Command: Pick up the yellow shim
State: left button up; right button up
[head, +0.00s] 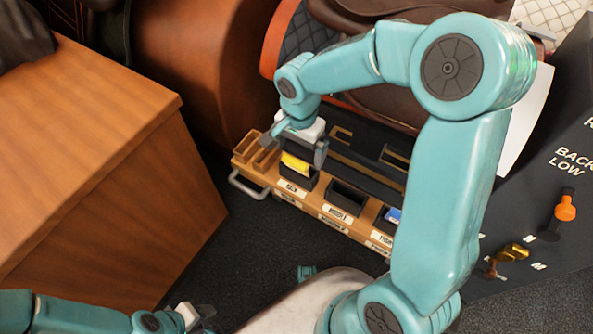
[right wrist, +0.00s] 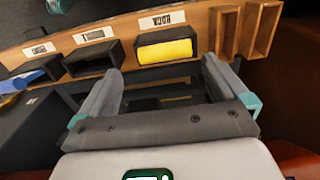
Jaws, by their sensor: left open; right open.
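The yellow shim (head: 295,164) sits in a small black bin (head: 300,182) on the wooden rack in the head view. In the right wrist view the yellow shim (right wrist: 164,51) fills the opening of its black bin, beyond the fingertips. My right gripper (head: 293,148) is over the rack, at the shim's bin. Its two fingers (right wrist: 165,75) are apart with nothing between them, and I see no contact with the shim. My left gripper (head: 196,314) is low at the bottom left of the head view, far from the rack.
The wooden rack (head: 242,152) also holds an empty black bin (head: 347,199) and a bin with a blue piece (head: 394,215). A wooden cabinet (head: 110,170) stands at left. A dark panel (head: 560,160) with orange and brass levers is at right. Dark floor lies in front.

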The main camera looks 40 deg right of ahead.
aim_at(297, 162)
jog(key=shift+f, duration=0.5)
jog(key=f, duration=0.1)
jog(key=f+b, duration=0.1)
jog(key=f, duration=0.3)
jog(key=shift+w+a+b, duration=0.2)
jog(key=shift+w+b, duration=0.1)
jog(key=shift+b, duration=0.05)
jog(key=c, duration=1.1)
